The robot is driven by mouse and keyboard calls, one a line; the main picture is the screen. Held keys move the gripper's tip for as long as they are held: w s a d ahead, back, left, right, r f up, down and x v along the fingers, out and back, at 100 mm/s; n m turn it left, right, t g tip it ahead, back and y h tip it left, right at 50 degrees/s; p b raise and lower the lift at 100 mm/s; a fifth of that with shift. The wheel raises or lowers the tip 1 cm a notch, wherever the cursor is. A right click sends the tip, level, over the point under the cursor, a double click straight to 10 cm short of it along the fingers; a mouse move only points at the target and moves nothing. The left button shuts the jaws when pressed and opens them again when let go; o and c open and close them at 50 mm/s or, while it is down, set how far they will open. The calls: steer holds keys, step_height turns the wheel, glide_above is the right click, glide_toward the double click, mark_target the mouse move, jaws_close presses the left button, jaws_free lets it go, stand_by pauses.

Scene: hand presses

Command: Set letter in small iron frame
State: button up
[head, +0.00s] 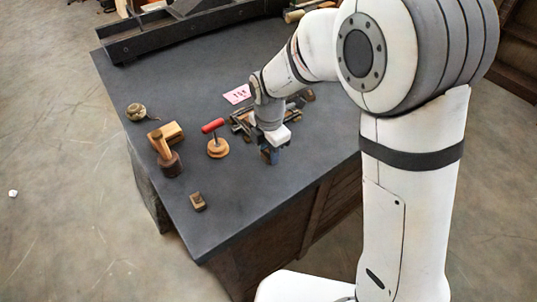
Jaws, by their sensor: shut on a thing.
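My gripper (270,152) points down over the right part of the dark table top, near its front edge. It is shut on a small dark block with a bluish side (272,158), which seems to be the letter; the fingers hide much of it. I cannot tell whether the block touches the table. The small iron frame (240,123) appears as dark brown bars lying just behind my gripper. My wrist hides its middle, and its inside cannot be made out. The held block is in front of the frame, apart from it in the picture.
A red-handled tool on a round wooden base (216,146) stands left of my gripper. Further left are a wooden mallet (168,160), a small round ball-like thing (136,112) and a small wooden block (198,202). A pink card (237,94) lies behind. The front left table top is mostly clear.

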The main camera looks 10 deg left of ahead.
mark_target(269, 152)
steer(key=shift+r+p, duration=1.45)
steer(key=shift+r, duration=0.9)
